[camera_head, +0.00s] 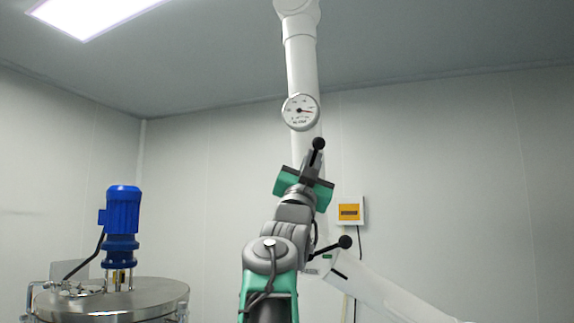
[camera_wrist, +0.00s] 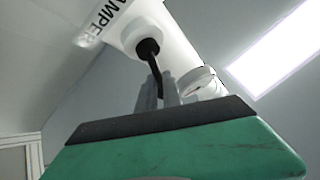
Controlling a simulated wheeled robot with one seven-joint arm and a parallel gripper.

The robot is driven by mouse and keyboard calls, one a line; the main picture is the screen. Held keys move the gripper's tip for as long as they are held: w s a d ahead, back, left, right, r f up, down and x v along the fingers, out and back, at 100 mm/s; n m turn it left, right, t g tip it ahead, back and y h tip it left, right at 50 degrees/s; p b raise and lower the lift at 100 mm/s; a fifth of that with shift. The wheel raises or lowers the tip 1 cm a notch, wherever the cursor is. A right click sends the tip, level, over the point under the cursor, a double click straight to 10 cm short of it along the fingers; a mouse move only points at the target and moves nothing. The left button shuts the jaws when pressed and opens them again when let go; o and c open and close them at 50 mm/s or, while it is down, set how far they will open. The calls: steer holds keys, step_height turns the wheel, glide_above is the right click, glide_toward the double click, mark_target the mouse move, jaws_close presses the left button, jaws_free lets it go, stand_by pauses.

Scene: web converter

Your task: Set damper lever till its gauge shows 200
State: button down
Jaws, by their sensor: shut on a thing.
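A round white gauge (camera_head: 300,112) sits on the white vertical duct; its red needle points right and slightly down, and its numbers are too small to read. It also shows edge-on in the wrist view (camera_wrist: 205,86). The damper lever has a black ball knob (camera_head: 318,144) just below the gauge; in the wrist view its knob (camera_wrist: 147,47) and thin dark rod stand by a label ending in "AMPER". My gripper (camera_head: 311,160) is shut on the lever's rod below the knob; its grey fingers (camera_wrist: 160,90) partly hide the rod.
A second black-knobbed lever (camera_head: 345,242) sticks out by the lower slanting white duct (camera_head: 385,292). A yellow-and-white box (camera_head: 350,211) hangs on the wall at right. A steel vessel (camera_head: 130,298) with a blue motor (camera_head: 122,212) stands at left.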

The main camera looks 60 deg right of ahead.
steer(key=shift+s, duration=0.1)
steer(key=c, duration=1.7)
jaws_free()
steer(key=shift+o, duration=1)
steer(key=b+v, duration=0.5)
steer(key=v, duration=0.2)
steer(key=shift+a+f, duration=0.25)
steer(key=shift+a, duration=0.05)
